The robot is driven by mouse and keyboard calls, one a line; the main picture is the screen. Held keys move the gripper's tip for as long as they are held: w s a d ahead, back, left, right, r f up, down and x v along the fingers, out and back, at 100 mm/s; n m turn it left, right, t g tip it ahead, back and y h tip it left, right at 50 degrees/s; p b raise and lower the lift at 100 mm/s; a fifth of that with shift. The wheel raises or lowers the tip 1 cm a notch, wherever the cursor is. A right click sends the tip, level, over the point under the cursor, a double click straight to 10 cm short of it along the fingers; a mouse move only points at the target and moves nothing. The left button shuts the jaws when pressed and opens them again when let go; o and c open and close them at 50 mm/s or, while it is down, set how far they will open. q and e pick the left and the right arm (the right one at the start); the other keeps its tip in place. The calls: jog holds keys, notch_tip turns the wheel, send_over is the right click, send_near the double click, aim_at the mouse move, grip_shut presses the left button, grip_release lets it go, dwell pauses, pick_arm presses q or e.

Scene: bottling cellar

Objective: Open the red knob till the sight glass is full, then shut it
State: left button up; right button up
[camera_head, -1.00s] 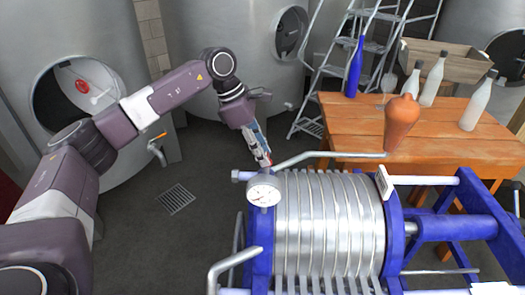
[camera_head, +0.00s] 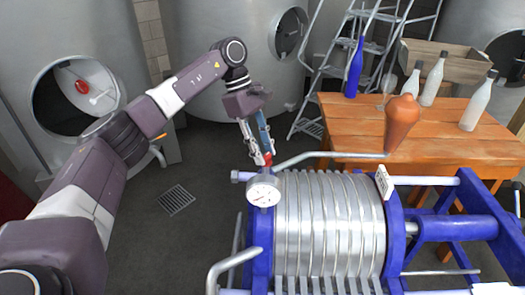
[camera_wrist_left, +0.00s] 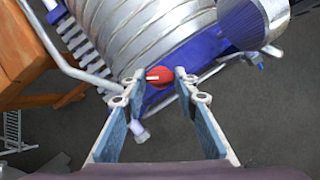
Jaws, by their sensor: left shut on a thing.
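The red knob (camera_wrist_left: 158,77) lies between the fingertips of my left gripper (camera_wrist_left: 158,87) in the left wrist view. In the head view the same gripper (camera_head: 261,158) points down beside the pressure gauge, shut on the knob, of which only a little red shows. An orange-brown bulb-shaped vessel (camera_head: 402,118) stands by the end of the bent metal pipe (camera_head: 330,155). I cannot tell whether it is the sight glass, and no fill level can be read. My right gripper is not in view.
The blue-framed filter press with silver plates (camera_head: 328,225) fills the front, with a round gauge (camera_head: 263,191) at its left. Behind it, a wooden table (camera_head: 350,128) carries a blue bottle (camera_head: 354,70) and several pale bottles. The floor at left is open around a drain grate (camera_head: 176,199).

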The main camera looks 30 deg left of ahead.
pick_arm(q)
jog(key=m, duration=0.2)
jog(key=m+g, duration=0.1)
jog(key=m+g+p, duration=0.1)
jog(key=m, duration=0.1)
jog(key=shift+w+d+r+m+y, duration=0.2)
jog(key=shift+w+r+m+y, duration=0.1)
jog(key=shift+w+y, duration=0.1)
jog(key=m+g+y+p, duration=0.1)
jog(key=m, duration=0.3)
jog(key=shift+f+m, duration=0.1)
jog(key=shift+m, duration=0.2)
jog(key=shift+y+p, duration=0.3)
jog(key=o, duration=1.2)
jog(key=shift+c, duration=0.2)
jog(key=shift+f, duration=0.1)
jog(key=shift+f, duration=0.1)
